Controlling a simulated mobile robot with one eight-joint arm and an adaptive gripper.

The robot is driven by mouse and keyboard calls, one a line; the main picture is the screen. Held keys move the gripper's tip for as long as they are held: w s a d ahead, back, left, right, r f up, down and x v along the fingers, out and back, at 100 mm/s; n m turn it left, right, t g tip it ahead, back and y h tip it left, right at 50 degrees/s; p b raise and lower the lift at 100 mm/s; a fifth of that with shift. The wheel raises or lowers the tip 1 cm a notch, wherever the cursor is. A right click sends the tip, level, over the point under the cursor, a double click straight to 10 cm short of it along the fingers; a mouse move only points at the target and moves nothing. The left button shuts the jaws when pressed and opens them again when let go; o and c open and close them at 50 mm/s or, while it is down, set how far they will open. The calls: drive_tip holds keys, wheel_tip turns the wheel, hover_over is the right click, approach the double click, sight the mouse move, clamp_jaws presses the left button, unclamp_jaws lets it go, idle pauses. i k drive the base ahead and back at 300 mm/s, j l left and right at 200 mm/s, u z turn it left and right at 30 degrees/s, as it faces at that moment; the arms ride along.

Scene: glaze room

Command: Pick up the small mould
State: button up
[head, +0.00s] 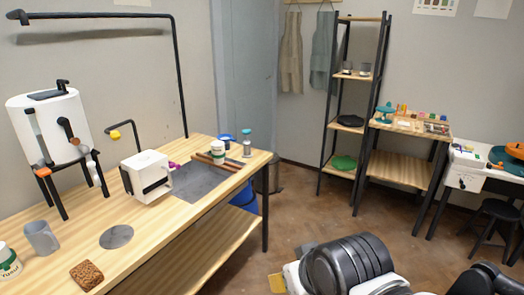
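I cannot pick out a small mould with certainty in the head view. A white block-like object (148,176) with a dark front stands on the wooden workbench (75,233) at the left. A grey cup (41,238) and a brown, rough-textured block (87,275) are near the bench's front left. Part of my arm (345,265) shows at the bottom right, apart from the bench. My gripper's fingers are not visible.
A large white cylinder (48,128) on legs stands at the bench's back left. Small containers (218,152) crowd its far end. A shelf rack (344,123), a side table (410,125) and a stool (492,215) stand beyond. Open floor (320,205) lies between.

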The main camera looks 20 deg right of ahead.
sight(218, 148)
drive_tip(key=i+z, duration=0.2)
drive_tip(key=i, duration=0.55)
drive_tip(key=i+j+z, duration=0.2)
drive_tip(key=i, duration=0.5)
drive_tip(key=l, duration=0.1)
